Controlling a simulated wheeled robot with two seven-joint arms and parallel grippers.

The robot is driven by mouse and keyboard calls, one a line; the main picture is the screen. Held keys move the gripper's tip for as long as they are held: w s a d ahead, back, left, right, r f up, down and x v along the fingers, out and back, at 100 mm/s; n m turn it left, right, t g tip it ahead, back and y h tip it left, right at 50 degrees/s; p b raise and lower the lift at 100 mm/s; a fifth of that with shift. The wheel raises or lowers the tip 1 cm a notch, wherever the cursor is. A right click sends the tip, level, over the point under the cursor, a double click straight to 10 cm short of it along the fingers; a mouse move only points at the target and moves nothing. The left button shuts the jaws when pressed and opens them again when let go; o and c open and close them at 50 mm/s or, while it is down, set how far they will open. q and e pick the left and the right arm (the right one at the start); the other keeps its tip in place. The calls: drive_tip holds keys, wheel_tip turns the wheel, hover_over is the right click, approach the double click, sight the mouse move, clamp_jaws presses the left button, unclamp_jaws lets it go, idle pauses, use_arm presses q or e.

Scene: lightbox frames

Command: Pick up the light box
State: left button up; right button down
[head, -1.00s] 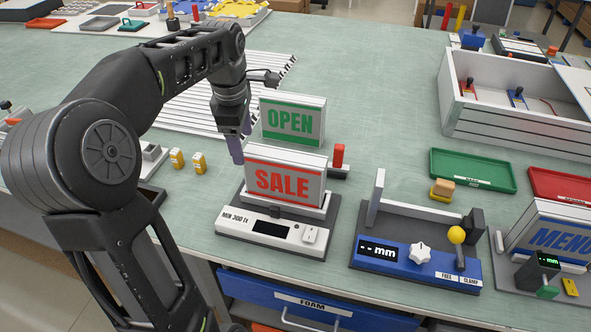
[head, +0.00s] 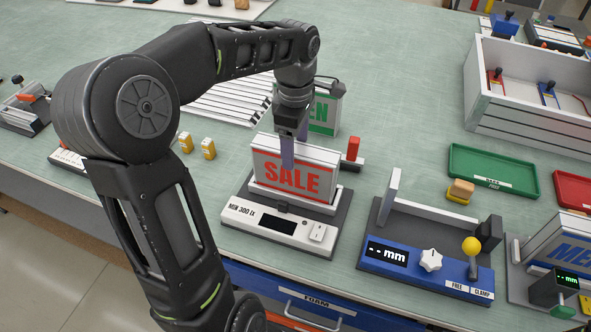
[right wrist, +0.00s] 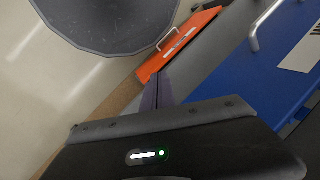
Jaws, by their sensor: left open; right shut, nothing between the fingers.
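The light box with red SALE lettering (head: 265,168) stands upright in the cradle of the white-and-grey lux tester (head: 262,222) in the head view. My left gripper (head: 294,150) is open and points down at the top edge of this box. One purple finger overlaps its front face and the other shows behind its top; contact cannot be told. A green OPEN light box (head: 325,112) stands behind, partly hidden by my gripper. My right gripper (right wrist: 157,92) is shut and empty in the right wrist view, low beside the drawers.
A red-knobbed piece (head: 352,150) stands close behind the SALE box. Right of the tester are a blue measuring fixture (head: 400,262), a green tray (head: 490,180) and a blue MENU light box (head: 572,240). An orange drawer (right wrist: 178,45) and blue drawer (right wrist: 235,80) are near my right gripper.

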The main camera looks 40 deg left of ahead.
sight(295, 172)
use_arm(q)
drive_tip(key=shift+f, duration=0.35)
drive_tip(key=shift+f, duration=0.1)
wheel_tip(295, 172, down, 5)
drive_tip(key=shift+p, duration=0.9)
drive_tip(key=shift+c, duration=0.5)
clamp_jaws()
